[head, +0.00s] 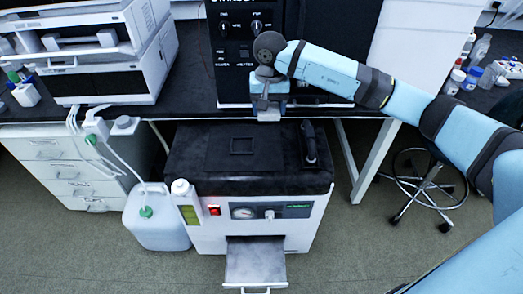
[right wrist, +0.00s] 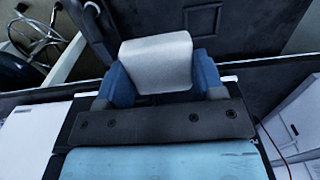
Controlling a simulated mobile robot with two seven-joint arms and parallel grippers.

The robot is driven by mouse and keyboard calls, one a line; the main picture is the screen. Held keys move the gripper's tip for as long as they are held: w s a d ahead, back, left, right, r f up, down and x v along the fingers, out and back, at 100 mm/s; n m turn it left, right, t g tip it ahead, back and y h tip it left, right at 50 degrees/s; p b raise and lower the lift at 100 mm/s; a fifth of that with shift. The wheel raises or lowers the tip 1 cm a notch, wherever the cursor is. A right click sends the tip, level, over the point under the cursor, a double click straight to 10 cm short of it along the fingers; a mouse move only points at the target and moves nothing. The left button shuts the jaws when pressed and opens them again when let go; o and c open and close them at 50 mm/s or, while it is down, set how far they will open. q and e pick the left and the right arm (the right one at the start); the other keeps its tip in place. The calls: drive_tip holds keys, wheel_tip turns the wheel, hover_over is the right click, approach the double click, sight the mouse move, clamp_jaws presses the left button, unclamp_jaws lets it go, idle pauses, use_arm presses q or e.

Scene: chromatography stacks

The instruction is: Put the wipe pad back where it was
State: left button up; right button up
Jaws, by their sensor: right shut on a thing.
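The wipe pad (right wrist: 155,62) is a pale grey-white block. In the right wrist view it sits between the two blue fingers of my right gripper (right wrist: 161,80), which is shut on it. In the head view my right gripper (head: 268,104) points down in front of the tall black instrument, with the pale pad (head: 269,115) at its tips. The pad is held above the rear of the black-topped floor unit (head: 200,160), apart from its top as far as I can tell. My left gripper is not in view.
The floor unit's top has a square outline (head: 242,146) and a black handle-like object (head: 310,148). Its front tray (head: 255,262) is pulled out. A white jug (head: 155,222) stands to its left, a stool (head: 425,180) to the right. The black instrument (head: 232,60) stands behind.

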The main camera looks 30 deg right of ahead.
sight(267, 162)
drive_tip(key=shift+w+f, duration=0.15)
drive_tip(key=shift+f, duration=0.25)
wheel_tip(267, 162, down, 19)
drive_tip(key=shift+f+b, duration=0.1)
drive_tip(key=shift+b, duration=0.65)
drive_tip(key=o, duration=0.8)
drive_tip(key=shift+f, duration=0.1)
drive_tip(key=shift+o, duration=0.2)
